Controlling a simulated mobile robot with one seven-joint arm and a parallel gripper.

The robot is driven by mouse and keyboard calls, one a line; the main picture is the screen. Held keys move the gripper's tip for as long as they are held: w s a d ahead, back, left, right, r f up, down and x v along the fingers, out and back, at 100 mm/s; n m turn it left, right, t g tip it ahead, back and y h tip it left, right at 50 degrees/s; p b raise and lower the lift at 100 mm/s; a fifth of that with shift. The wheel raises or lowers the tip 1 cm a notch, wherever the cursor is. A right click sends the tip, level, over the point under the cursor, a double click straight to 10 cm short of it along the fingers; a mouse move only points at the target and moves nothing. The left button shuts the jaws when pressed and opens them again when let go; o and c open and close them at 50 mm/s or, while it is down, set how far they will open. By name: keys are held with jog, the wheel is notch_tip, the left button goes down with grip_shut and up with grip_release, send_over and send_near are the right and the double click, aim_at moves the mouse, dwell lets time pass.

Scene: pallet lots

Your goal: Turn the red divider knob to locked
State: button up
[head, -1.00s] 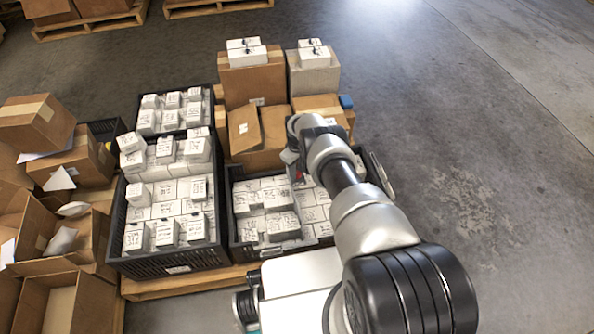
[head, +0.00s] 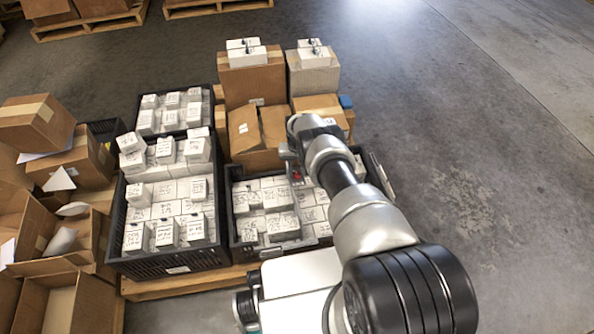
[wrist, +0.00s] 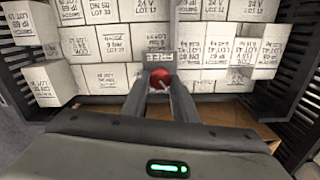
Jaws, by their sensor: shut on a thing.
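The red divider knob (wrist: 160,78) shows in the wrist view between the tips of my gripper (wrist: 159,88), which is shut on it. A label reading "FREE" (wrist: 160,57) lies just beyond the knob. In the head view a small bit of the red knob (head: 297,176) shows beside my wrist, above the right-hand black crate (head: 238,232). My arm hides most of the knob and the right part of that crate. A light mark on the knob can be seen, but its exact direction is too small to tell.
White lot boxes (wrist: 105,45) fill the crate around the knob. A taller black crate (head: 165,262) of white boxes stands to the left. Cardboard boxes (head: 255,80) stand behind, and open cartons (head: 60,245) lie far left. The floor at right (head: 480,180) is clear.

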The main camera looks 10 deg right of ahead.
aim_at(297, 173)
jog(key=shift+m, duration=0.3)
jog(key=o, duration=1.1)
jog(key=shift+c, duration=0.2)
jog(key=shift+r, duration=0.1)
notch_tip(297, 173, up, 17)
jog(key=p, duration=0.7)
jog(key=shift+r, duration=0.1)
